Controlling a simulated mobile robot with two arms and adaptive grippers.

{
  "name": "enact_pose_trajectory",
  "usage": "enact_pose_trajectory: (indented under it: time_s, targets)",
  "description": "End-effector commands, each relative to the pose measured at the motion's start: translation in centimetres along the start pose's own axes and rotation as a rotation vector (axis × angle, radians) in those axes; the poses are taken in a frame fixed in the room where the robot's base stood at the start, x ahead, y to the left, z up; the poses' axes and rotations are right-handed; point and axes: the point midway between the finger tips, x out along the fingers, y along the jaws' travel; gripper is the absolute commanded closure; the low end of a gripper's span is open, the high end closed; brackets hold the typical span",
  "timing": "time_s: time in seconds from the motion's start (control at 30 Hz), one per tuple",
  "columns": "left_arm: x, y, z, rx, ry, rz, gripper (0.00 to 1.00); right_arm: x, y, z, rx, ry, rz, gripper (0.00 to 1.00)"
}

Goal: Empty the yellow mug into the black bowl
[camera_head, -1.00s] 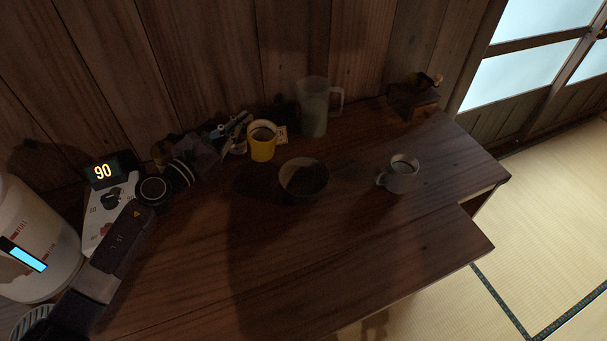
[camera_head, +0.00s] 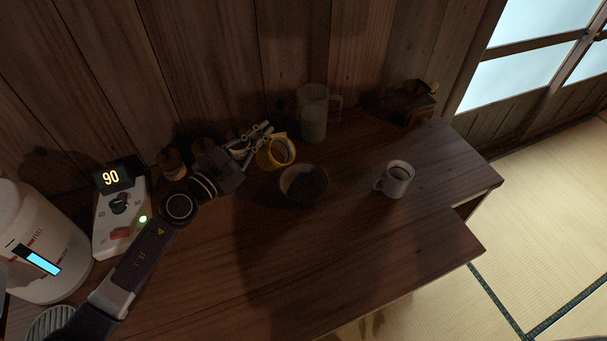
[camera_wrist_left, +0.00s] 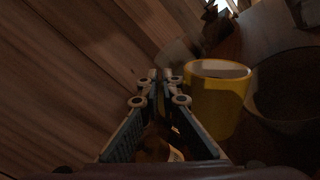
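The black bowl (camera_head: 303,200) stands upright just right of and in front of the mug. It is dark at the wrist view's right edge (camera_wrist_left: 287,95). My right gripper is not in view.
A clear pitcher (camera_head: 313,115) stands behind the bowl by the wall. A white mug (camera_head: 396,182) is to the right, and a wooden grinder (camera_head: 412,103) at the back right. A scale-like device (camera_head: 118,215) and white tub (camera_head: 45,245) are left. The table's front is clear.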

Motion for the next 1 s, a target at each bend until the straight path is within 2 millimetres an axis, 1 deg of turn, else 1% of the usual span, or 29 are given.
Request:
enact_pose_trajectory:
  time_s: [0.03,0.17,0.53,1.0]
  targets:
    - [0.02,0.11,0.39,0.014,-0.001,0.001,1.0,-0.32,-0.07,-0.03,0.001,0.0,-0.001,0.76]
    - [0.02,-0.03,0.38,0.029,-0.001,0.001,1.0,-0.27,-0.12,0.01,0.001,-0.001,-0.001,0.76]
    - [0.02,0.06,1.12,0.08,-0.001,0.002,1.0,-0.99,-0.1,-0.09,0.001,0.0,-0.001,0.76]
    - [0.02,-0.34,1.28,0.144,-0.001,0.002,1.0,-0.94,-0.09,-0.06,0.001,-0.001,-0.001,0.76]
